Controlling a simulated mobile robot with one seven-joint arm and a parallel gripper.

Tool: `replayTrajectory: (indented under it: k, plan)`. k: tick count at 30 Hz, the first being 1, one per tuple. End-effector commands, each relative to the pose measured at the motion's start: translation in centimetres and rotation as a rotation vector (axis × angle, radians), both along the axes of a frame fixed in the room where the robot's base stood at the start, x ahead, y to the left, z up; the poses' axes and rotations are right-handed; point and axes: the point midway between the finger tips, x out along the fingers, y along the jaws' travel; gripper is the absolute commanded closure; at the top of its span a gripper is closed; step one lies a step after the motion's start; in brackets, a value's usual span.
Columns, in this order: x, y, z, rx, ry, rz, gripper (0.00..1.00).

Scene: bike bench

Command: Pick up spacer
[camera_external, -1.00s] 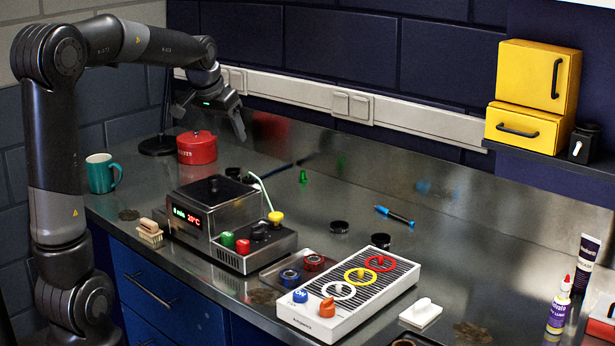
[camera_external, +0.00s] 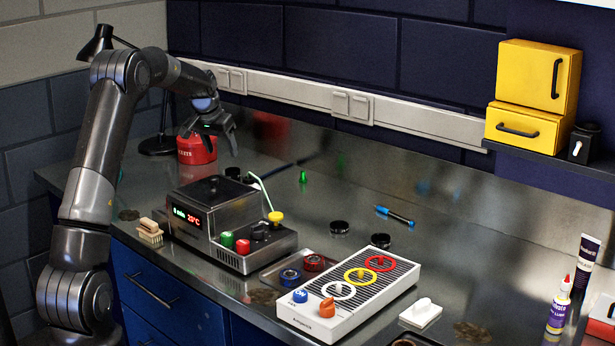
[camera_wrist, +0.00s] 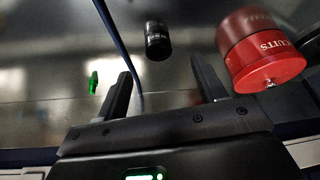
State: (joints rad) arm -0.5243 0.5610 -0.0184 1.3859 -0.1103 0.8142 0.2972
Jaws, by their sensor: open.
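No part is plainly labelled as the spacer, and I cannot tell for sure which one it is. A small black cylinder (camera_wrist: 158,40) lies beyond my open fingers in the wrist view; in the external view a small dark piece (camera_external: 233,173) shows right of the red tin. A small green piece (camera_external: 303,176) stands near the back wall; it also shows in the wrist view (camera_wrist: 93,82), left of my gripper. My gripper (camera_external: 212,142) is open and empty, above the bench near the red tin. Its two fingers (camera_wrist: 165,85) are spread in the wrist view.
The red biscuit tin (camera_external: 197,150) stands close to my gripper. A heater box (camera_external: 213,205) with a pale curved tube stands in front. A white switch panel (camera_external: 350,294), black round pieces (camera_external: 340,227) and a blue screwdriver (camera_external: 395,216) lie rightward. The rear bench is mostly clear.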

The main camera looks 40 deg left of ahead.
Motion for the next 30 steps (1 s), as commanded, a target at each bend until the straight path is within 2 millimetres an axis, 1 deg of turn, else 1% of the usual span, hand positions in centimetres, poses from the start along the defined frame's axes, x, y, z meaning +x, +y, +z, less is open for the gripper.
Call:
replayTrajectory:
  k: [1,4,13,19,22,27,28,30]
  plan:
    - [0.3,0.0,-1.0,-0.002,0.004,0.0,0.36]
    - [0.9,0.2,-2.5,-0.002,0.004,0.0,0.36]
    - [2.2,0.3,-4.7,-0.001,0.002,-0.001,0.36]
    - [3.6,0.5,-7.4,-0.002,0.003,0.0,0.36]
    - [3.9,0.6,-8.0,0.0,0.001,0.0,0.36]
    - [3.9,0.6,-8.0,0.0,0.0,0.0,0.36]
    - [3.9,0.6,-8.0,0.0,0.0,0.0,0.37]
    - [3.9,0.6,-8.0,0.0,0.0,0.0,0.42]
